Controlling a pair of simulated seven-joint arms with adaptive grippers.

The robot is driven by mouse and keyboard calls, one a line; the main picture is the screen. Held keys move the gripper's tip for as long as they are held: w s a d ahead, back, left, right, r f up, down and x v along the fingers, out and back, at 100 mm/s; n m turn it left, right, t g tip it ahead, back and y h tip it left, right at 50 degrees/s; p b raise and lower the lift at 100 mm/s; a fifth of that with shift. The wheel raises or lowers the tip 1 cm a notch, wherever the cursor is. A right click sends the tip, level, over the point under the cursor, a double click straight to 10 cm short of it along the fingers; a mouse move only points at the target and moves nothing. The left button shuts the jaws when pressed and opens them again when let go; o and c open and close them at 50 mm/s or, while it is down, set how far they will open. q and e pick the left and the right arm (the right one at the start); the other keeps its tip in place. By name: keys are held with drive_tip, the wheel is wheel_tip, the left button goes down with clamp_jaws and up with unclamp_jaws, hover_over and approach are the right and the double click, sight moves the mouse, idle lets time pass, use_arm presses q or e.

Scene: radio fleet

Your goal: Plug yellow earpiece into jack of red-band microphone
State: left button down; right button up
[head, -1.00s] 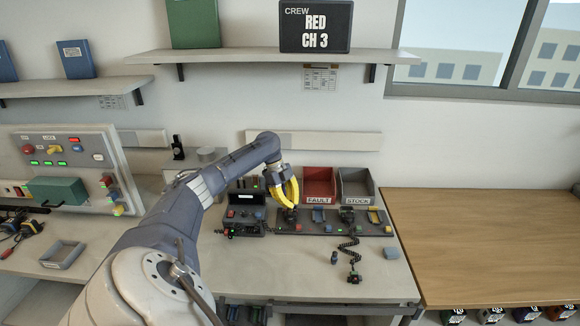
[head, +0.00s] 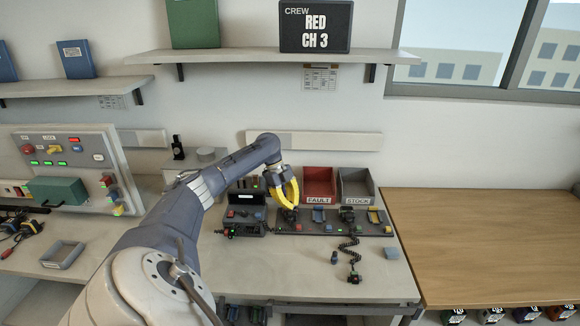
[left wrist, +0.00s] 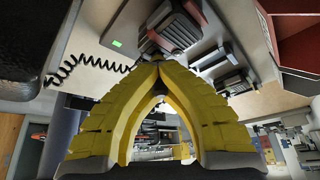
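My left gripper (head: 288,194) has yellow fingers and points down over the left part of a dark rack (head: 290,227) on the bench. In the left wrist view its fingertips (left wrist: 159,66) meet in an arch. A dark microphone (head: 347,214) with a coiled cord (head: 349,246) sits farther right.
A red FAULT bin (head: 319,184) and a grey STOCK bin (head: 356,186) stand behind the rack. A dark box (head: 243,214) is at its left. The wooden table (head: 490,245) is clear.

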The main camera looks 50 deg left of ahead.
use_arm(q)
drive_tip(key=shift+f, duration=0.45)
idle(1.1)
drive_tip(key=c, duration=1.5)
unclamp_jaws()
drive_tip(key=v, duration=1.2)
drive_tip(key=shift+d, duration=0.1)
